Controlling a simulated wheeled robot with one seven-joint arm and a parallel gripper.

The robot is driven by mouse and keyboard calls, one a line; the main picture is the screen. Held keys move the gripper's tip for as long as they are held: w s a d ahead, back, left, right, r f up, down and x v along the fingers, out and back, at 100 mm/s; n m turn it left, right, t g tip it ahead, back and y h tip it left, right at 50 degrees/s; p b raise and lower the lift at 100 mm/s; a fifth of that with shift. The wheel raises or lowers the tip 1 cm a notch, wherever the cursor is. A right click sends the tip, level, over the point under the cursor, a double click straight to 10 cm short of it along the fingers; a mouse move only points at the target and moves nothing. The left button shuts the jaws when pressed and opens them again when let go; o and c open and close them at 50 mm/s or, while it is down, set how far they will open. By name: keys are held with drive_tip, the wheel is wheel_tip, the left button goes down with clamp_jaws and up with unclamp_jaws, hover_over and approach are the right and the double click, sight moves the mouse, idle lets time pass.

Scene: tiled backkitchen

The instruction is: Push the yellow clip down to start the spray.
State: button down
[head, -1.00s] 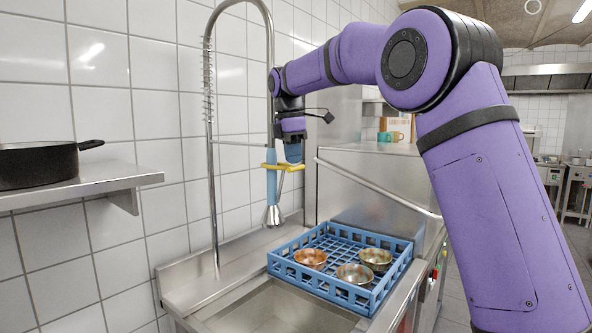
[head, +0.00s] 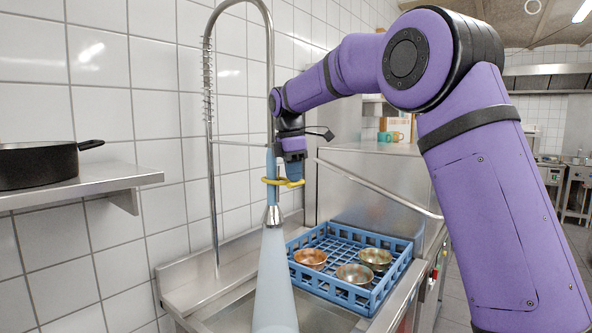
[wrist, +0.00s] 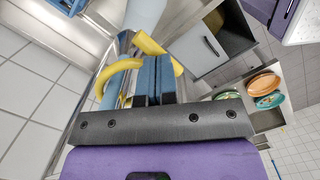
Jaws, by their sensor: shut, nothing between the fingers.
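The yellow clip (head: 284,182) is a ring-like lever around the blue handle of the spray head (head: 272,213). It now sits level and low on the handle. My gripper (head: 293,178) is shut and empty, with its fingertips down at the clip, seemingly touching it. A pale blue cone of spray (head: 273,285) comes out of the metal nozzle and goes down into the sink. In the wrist view the yellow clip (wrist: 122,74) curves beside my shut blue fingers (wrist: 155,78). The fingers hide part of it.
A blue rack (head: 390,290) with metal bowls (head: 354,274) stands right of the spray. The steel hose pipe (head: 211,160) rises at left. A shelf (head: 100,184) holds a black pan (head: 40,164). A slanted rail (head: 380,188) runs behind the rack.

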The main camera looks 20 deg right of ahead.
drive_tip(key=a, duration=0.1)
drive_tip(key=a+r, duration=0.1)
drive_tip(key=a, duration=0.1)
idle(0.4)
drive_tip(key=shift+r, duration=0.1)
wheel_tip(320, 180, up, 11)
drive_tip(key=a, duration=0.1)
idle(0.4)
idle(0.4)
